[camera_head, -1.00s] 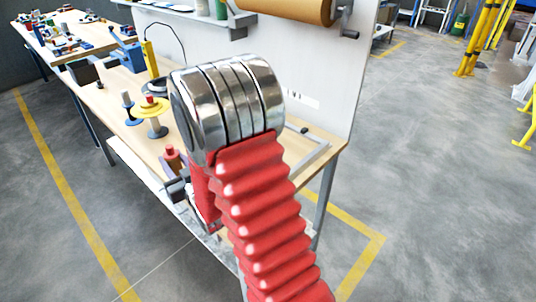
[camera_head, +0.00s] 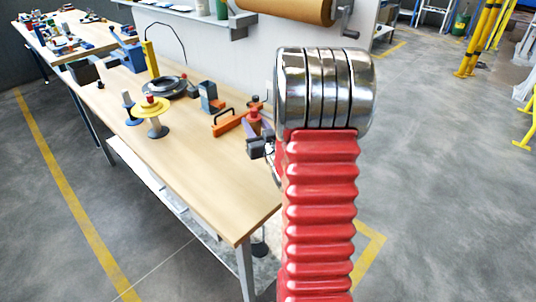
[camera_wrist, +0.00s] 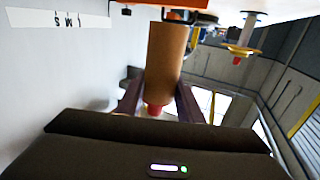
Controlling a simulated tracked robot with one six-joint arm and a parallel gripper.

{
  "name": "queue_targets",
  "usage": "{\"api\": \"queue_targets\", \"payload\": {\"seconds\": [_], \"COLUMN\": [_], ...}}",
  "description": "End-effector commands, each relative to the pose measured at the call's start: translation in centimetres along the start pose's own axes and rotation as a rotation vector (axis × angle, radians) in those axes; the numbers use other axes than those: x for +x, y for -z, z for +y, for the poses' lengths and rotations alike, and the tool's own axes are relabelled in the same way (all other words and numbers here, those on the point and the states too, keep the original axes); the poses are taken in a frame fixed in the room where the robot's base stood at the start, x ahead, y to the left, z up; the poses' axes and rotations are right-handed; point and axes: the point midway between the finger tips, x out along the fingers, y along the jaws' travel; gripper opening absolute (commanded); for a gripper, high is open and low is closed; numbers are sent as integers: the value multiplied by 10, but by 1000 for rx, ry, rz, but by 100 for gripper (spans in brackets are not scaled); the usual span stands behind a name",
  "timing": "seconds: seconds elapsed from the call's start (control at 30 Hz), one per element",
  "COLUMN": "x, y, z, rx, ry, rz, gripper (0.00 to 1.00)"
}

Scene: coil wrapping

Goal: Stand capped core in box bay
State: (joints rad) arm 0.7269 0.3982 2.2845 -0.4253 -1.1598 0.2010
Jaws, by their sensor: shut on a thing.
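A brown tube-shaped core (camera_wrist: 165,58) with a red cap (camera_wrist: 154,109) is between the fingers of my gripper (camera_wrist: 158,104) in the wrist view, which is upside down. My gripper is shut on it. The core looks about upright, cap up. In the head view my gripper (camera_head: 258,138) is over the right part of the bench, and a red cap (camera_head: 253,112) shows at it; my arm hides part of that area. I cannot make out a box with bays for certain. Whether the core's lower end touches anything is unclear.
An orange object (camera_head: 228,124) lies left of my gripper, with a blue-grey bracket (camera_head: 208,98) behind it. A yellow-flanged spool (camera_head: 152,110) and a dark coil (camera_head: 165,87) stand further left. The bench front (camera_head: 190,180) is clear. A wall panel (camera_head: 220,55) stands behind.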

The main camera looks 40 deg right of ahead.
Motion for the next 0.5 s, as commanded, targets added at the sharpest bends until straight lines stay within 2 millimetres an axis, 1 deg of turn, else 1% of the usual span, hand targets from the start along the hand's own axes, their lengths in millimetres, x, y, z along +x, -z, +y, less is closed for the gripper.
{"api": "queue_targets", "payload": {"seconds": [0.03,0.1,0.23,0.33,0.4,0.5], "x": [-3,-7,-15,-20,-23,-24], "y": [3,6,11,13,14,15], "z": [18,38,70,88,94,98], "rx": [-4,-7,-13,-16,-17,-18], "ry": [-19,-40,-74,-91,-98,-101], "rz": [0,-1,-5,-9,-10,-11], "gripper": [12,12,12,12,12,12]}}
